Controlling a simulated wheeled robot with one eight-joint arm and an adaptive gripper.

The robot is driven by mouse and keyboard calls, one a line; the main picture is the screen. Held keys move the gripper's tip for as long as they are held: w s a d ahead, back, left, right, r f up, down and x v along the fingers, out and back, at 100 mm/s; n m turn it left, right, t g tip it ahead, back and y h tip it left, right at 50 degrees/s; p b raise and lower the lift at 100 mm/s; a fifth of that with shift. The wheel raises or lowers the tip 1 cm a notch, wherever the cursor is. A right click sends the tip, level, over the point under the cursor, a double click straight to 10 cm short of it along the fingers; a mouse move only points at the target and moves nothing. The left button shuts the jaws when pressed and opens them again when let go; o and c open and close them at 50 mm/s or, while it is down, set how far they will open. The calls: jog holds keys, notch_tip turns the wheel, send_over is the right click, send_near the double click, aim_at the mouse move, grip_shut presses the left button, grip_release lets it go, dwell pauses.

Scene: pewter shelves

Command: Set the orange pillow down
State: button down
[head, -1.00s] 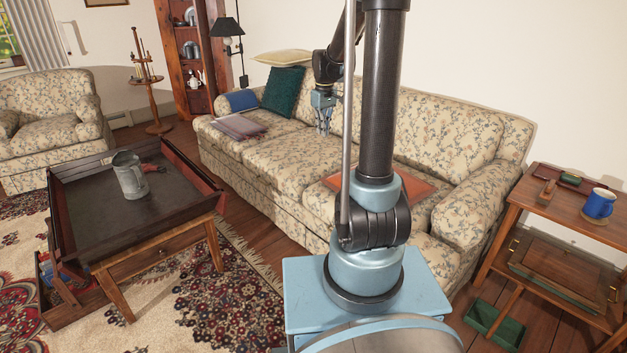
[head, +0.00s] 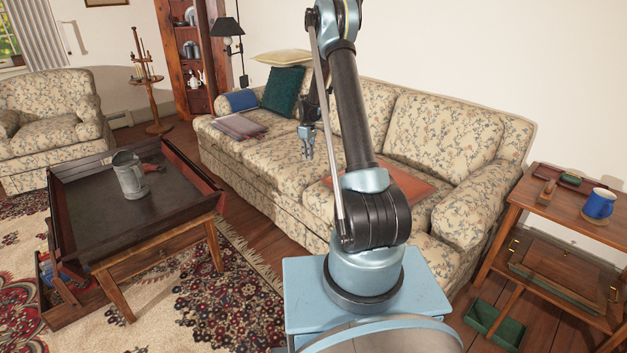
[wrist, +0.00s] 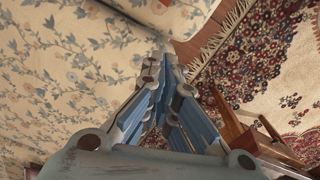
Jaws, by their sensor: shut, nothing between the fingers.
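The orange pillow (head: 405,184) lies flat on the right part of the floral sofa's seat (head: 284,162). My arm hides its middle in the head view. My gripper (head: 309,157) hangs over the middle of the sofa seat, left of the orange pillow and apart from it. The gripper is shut and empty; in the wrist view its fingertips (wrist: 162,55) come together with nothing between them. Beneath it the wrist view shows floral sofa fabric on the left and the patterned rug on the right.
A mauve folded cloth (head: 238,125), a blue cushion (head: 241,101) and a green pillow (head: 284,92) are at the sofa's left end. A wooden coffee table (head: 95,200) with a metal pitcher (head: 130,175) stands left. A side table (head: 560,205) with a blue mug (head: 599,204) stands right.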

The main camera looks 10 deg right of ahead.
aim_at(322, 179)
jog(key=f, duration=1.2)
jog(key=shift+w+f, duration=0.1)
jog(key=shift+w, duration=0.25)
jog(key=shift+s+d, duration=0.7)
jog(key=shift+d, duration=0.25)
jog(key=shift+s+d, duration=0.4)
jog(key=shift+d, duration=0.15)
jog(key=s+d, duration=0.2)
jog(key=d, duration=0.1)
jog(key=shift+s+d, duration=0.2)
